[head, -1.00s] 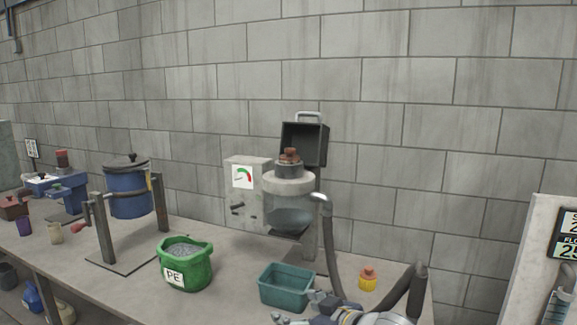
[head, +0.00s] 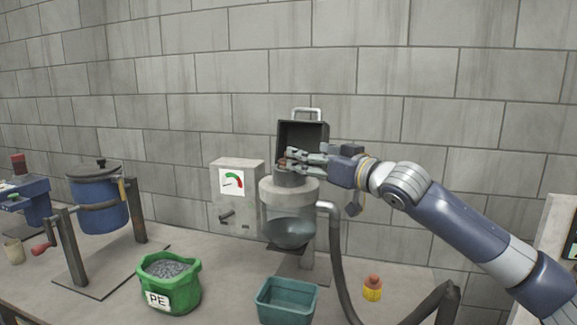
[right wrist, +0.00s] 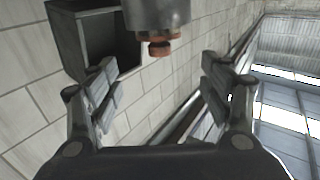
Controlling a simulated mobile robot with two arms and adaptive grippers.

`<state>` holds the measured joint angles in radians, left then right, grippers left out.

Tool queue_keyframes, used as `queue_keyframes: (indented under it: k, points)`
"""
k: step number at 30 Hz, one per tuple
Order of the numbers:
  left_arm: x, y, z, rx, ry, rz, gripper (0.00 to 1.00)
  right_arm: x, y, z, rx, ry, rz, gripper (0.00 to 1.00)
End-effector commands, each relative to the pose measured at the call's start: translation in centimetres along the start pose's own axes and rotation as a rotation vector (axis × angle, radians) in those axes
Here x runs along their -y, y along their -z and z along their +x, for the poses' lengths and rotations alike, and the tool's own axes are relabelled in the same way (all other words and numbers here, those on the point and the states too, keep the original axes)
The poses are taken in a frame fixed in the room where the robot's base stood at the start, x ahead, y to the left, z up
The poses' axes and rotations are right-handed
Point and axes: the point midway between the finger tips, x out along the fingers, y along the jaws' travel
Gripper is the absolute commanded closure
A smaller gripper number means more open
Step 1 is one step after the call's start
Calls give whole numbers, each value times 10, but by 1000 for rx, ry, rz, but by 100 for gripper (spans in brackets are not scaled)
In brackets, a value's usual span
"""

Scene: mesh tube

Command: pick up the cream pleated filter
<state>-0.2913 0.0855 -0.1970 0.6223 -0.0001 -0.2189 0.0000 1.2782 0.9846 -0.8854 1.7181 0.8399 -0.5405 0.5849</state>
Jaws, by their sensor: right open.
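I cannot clearly make out a cream pleated filter. A small cream cup-like thing (head: 13,251) stands at the far left of the bench in the head view; I cannot tell whether it is pleated. My left gripper is out of view.
A hose (head: 336,260) runs down at the right.

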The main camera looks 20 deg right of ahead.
Motion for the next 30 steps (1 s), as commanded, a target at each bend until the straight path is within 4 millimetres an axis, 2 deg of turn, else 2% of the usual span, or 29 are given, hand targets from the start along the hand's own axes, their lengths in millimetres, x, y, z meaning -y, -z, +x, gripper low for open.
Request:
queue_keyframes:
  k: [1, 3, 6, 8, 15, 18, 22, 29, 30]
  points:
    - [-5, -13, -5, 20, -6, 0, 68, 0, 2, 8, 1, 1, 2, 28]
    - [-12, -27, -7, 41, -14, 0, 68, 1, 2, 15, 0, 2, 1, 28]
    - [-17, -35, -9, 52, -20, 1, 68, 1, 0, 20, 0, 1, -1, 28]
    - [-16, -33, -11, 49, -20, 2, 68, 1, 0, 24, 1, 0, -1, 28]
    - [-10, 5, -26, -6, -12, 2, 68, 0, -2, 55, 2, 0, -2, 28]
    - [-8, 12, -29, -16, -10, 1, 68, 0, -3, 65, 1, 1, -1, 28]
    - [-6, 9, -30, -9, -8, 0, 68, 0, -4, 72, 1, 0, -1, 28]
    - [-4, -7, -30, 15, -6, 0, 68, -1, -5, 73, 0, 0, -2, 28]
    - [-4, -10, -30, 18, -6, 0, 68, -1, -5, 73, 1, 0, -2, 34]
